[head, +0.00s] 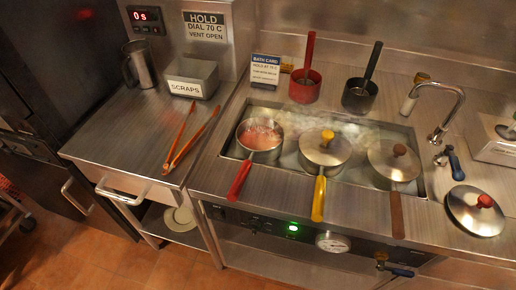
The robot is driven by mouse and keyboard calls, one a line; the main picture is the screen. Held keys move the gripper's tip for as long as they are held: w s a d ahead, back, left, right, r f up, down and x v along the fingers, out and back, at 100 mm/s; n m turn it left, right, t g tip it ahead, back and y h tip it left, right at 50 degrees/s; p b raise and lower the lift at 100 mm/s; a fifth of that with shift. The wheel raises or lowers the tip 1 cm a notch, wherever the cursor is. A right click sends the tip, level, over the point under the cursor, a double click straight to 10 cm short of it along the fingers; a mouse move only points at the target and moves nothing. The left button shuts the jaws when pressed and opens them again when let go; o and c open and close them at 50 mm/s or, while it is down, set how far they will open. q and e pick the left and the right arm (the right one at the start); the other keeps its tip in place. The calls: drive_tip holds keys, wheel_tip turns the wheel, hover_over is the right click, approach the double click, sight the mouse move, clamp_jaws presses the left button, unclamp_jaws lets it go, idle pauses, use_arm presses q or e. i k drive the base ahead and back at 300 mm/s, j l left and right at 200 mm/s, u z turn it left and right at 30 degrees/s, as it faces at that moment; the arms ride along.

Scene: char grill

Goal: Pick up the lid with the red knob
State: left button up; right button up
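The lid with the red knob (475,210) lies flat on the steel counter at the right, beside the water bath. Its red knob points up. It is round, shiny metal, and nothing covers it. Neither of my grippers shows in the head view.
The steaming bath (226,146) holds an open red-handled pot (239,182), a lidded yellow-handled pot (319,195) and a lidded brown-handled pot (397,215). A faucet (457,105) and blue-handled valve (455,165) stand behind the lid. Orange tongs (180,135) lie on the left counter.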

sight(472, 207)
drive_tip(key=z, duration=1.75)
